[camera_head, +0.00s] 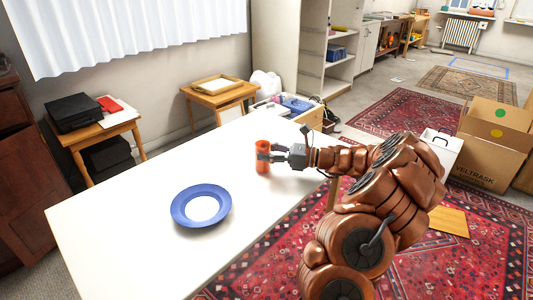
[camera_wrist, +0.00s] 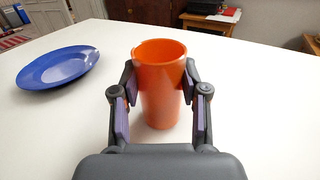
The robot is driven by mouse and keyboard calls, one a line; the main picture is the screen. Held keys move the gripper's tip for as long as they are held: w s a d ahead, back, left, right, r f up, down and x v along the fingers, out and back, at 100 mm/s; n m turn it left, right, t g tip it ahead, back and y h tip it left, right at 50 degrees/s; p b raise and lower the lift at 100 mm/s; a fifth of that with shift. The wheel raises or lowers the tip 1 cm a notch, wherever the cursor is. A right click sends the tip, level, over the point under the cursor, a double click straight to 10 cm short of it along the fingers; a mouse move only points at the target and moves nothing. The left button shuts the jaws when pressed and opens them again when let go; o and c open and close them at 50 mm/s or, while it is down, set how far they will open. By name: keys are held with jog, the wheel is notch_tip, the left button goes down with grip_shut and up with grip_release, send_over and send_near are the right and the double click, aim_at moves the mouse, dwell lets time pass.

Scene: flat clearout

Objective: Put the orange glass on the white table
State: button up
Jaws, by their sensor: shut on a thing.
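The orange glass (camera_head: 262,157) stands upright at the right part of the white table (camera_head: 120,225). It also shows in the middle of the wrist view (camera_wrist: 161,85), between the purple finger pads. My gripper (camera_head: 268,157) reaches in from the right and is shut on the glass, with one finger on each side. The base of the glass appears at or very near the table top; I cannot tell if it touches.
Bare table surrounds both. A small wooden table (camera_head: 218,93) with a tray and a side table with a black box (camera_head: 75,112) stand behind. Cardboard boxes (camera_head: 495,140) stand at the right.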

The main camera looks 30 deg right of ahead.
dwell(0.3)
jog(key=o, duration=1.2)
jog(key=shift+f, duration=0.1)
jog(key=shift+s+d+r, duration=0.2)
jog(key=shift+s, duration=0.05)
jog(key=p+v, duration=0.1)
jog(key=v, duration=1)
jog(key=shift+s+d, duration=0.15)
